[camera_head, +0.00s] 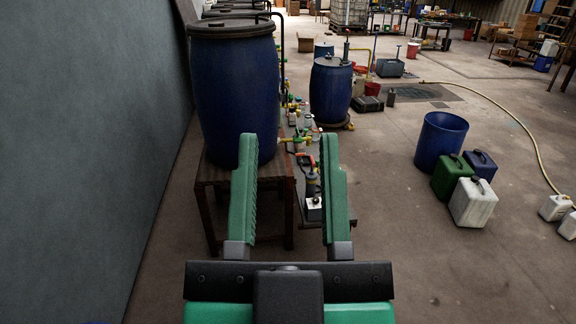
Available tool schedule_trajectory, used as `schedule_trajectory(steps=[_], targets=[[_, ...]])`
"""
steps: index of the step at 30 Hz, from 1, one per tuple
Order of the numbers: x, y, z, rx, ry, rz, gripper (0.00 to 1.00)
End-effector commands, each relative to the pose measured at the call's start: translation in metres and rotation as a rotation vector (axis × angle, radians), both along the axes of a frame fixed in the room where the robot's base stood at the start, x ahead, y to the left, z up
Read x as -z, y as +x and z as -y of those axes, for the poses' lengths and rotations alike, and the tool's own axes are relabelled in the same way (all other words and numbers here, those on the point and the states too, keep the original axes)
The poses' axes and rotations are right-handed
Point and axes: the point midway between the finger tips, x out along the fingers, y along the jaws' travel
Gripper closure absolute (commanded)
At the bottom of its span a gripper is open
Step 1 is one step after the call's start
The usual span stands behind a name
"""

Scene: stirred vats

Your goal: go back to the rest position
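My gripper (289,155) shows in the lower middle of the head view, with two long green ribbed fingers pointing away from me. The fingers are wide apart and nothing is between them in their grasp. Behind the left finger a large blue drum (234,90) stands on a dark wooden stand (214,190). Between the fingers I see past them to a low bench with bottles and valves. No mark of the rest position is visible.
A green-grey wall (90,140) closes the left side. A smaller blue vat (331,92) stands beyond the bench. At right are an open blue tub (440,139), a green canister (453,177), a white canister (474,202) and a hose (500,108). The floor at lower right is clear.

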Motion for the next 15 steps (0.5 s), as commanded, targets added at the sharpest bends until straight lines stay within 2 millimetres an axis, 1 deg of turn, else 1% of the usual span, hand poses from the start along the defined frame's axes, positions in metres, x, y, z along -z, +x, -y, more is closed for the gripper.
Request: schedule_trajectory(steps=[2, 5, 8, 9, 11, 12, 15], targets=[[0.0, 0.0, 0.0, 0.001, -0.001, -0.001, 0.61], [-0.022, 0.001, 0.0, -0.001, -0.001, -0.002, 0.61], [-0.059, 0.001, -0.001, -0.004, 0.002, -0.003, 0.61], [-0.078, 0.001, -0.001, -0.005, 0.004, -0.003, 0.61], [-0.109, 0.001, -0.001, -0.008, 0.006, -0.004, 0.61], [-0.13, 0.001, -0.002, -0.01, 0.008, -0.004, 0.61], [-0.18, 0.001, -0.002, -0.015, 0.013, -0.005, 0.61]])
